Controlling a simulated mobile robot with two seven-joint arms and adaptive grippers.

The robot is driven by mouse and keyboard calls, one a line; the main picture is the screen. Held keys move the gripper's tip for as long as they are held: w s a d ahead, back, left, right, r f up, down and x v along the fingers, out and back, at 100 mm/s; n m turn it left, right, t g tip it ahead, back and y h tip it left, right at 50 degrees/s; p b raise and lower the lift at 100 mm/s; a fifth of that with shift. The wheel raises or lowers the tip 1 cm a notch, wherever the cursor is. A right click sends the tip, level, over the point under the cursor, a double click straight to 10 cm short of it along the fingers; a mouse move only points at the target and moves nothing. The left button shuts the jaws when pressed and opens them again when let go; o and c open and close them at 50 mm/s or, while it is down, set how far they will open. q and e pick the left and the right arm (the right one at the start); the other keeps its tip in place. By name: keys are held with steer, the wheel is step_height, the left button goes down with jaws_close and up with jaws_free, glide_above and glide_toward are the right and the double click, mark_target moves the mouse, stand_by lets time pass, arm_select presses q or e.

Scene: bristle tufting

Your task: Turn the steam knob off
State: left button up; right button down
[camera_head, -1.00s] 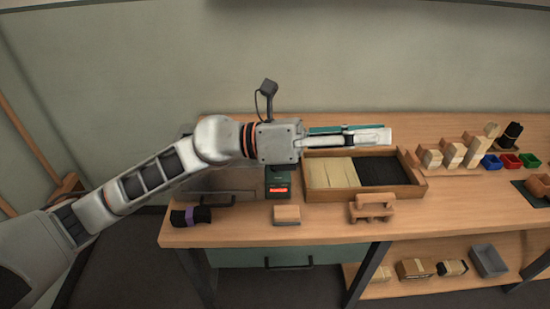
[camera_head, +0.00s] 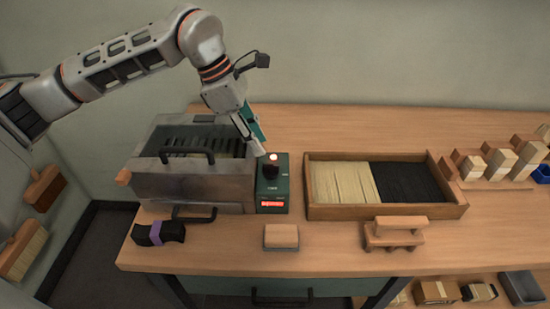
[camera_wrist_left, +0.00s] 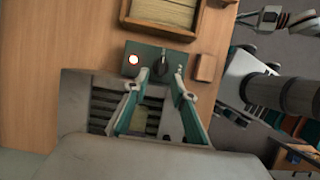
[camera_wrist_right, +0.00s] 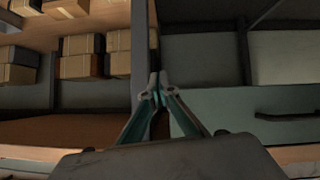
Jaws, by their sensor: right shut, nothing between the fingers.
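The steam knob (camera_head: 271,171) is a small black knob on top of a dark green control box (camera_head: 282,185). A lit lamp sits just behind it and a red display is on the box's front. My left gripper (camera_head: 259,149) points down at the box, its fingers above and just behind the knob in the head view. In the left wrist view the knob (camera_wrist_left: 161,68) shows between the tips of the two parted fingers, and the lamp (camera_wrist_left: 134,60) glows beside it. Contact cannot be told. My right gripper (camera_wrist_right: 155,88) is shut and empty, away from the knob.
A grey steam box (camera_head: 205,185) with handles stands directly left of the control box. A wooden tray (camera_head: 330,211) of light and black bristles is on its right. A small wooden block (camera_head: 281,237) and a purple-banded dark bundle (camera_head: 158,233) lie in front.

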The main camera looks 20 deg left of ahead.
mark_target(271, 166)
arm_select(q)
steer(key=x, duration=0.6)
steer(key=shift+s+d+f, duration=0.15)
steer(key=shift+d+f, duration=0.2)
steer(key=shift+f, duration=0.15)
jaws_close()
arm_select(e)
steer(key=shift+s+f, duration=0.35)
steer(key=shift+s, duration=0.05)
